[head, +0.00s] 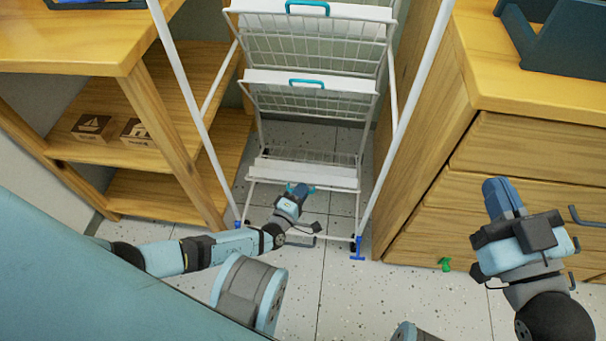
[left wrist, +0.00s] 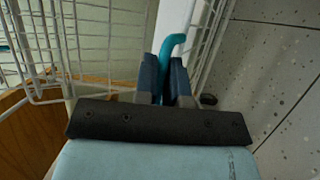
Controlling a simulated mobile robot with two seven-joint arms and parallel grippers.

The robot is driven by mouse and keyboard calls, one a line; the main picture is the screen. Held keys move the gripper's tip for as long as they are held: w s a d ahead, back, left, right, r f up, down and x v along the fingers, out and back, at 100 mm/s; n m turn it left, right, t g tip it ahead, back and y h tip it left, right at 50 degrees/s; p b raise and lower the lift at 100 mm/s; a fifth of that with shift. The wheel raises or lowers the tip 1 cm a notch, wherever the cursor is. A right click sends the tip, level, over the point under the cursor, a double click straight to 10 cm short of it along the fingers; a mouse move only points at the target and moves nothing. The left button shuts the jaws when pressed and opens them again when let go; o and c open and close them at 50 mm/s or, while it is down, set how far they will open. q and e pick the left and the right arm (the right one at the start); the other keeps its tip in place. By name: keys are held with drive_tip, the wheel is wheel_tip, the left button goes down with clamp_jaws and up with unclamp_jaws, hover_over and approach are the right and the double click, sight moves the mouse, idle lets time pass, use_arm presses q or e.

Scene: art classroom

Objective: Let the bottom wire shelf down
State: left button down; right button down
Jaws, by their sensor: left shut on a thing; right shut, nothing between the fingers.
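The white drying rack (head: 394,130) stands between the wooden shelf unit and the drawer cabinet. Its bottom wire shelf (head: 305,174) is low in the rack; its exact tilt is hard to tell. My left gripper (head: 299,189) is shut on the teal handle at this shelf's front edge. In the left wrist view the teal handle (left wrist: 173,45) rises between the two blue fingers of the left gripper (left wrist: 165,78), with white wire mesh on both sides. My right gripper (head: 503,196) is shut and empty in front of the drawers, away from the rack.
The upper wire shelves have teal handles too, one on the middle shelf (head: 307,83). A wooden shelf unit (head: 150,100) with small boxes stands left. The drawer cabinet (head: 500,150) stands close on the right. A small green thing (head: 445,264) is near the cabinet's base. The speckled floor in front is mostly clear.

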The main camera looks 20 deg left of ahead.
use_arm(q)
drive_tip(key=shift+s+d+f, duration=0.1)
drive_tip(key=shift+s+f, duration=0.2)
drive_tip(key=shift+f, duration=0.3)
drive_tip(key=shift+s+f, duration=0.3)
drive_tip(key=shift+f, duration=0.3)
drive_tip(key=c, duration=1.5)
unclamp_jaws()
